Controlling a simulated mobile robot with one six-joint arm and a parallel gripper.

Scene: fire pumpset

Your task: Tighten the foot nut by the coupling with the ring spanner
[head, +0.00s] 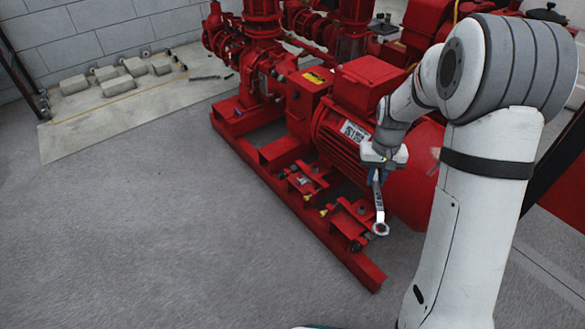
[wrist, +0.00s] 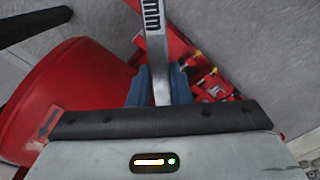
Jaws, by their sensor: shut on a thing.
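My gripper (head: 376,176) is shut on the ring spanner (head: 379,207) beside the red motor (head: 345,135). The spanner hangs downward, its ring end lowest, in front of the motor feet and apparently clear of them. In the wrist view the blue fingers of my gripper (wrist: 159,80) clasp the grey spanner shaft (wrist: 155,38); its far end is cut off by the top edge. The motor foot nearer the coupling (head: 303,181) has small fixings; the other foot (head: 350,219) lies nearer the spanner. The foot nut itself is too small to tell apart. The coupling is hidden under its red cover.
The red base rail (head: 280,200) runs along the near side of the pumpset. Red pipework (head: 250,35) stands behind. Grey blocks (head: 117,80) lie on a pale slab at the back left. The grey floor (head: 150,230) at front left is clear.

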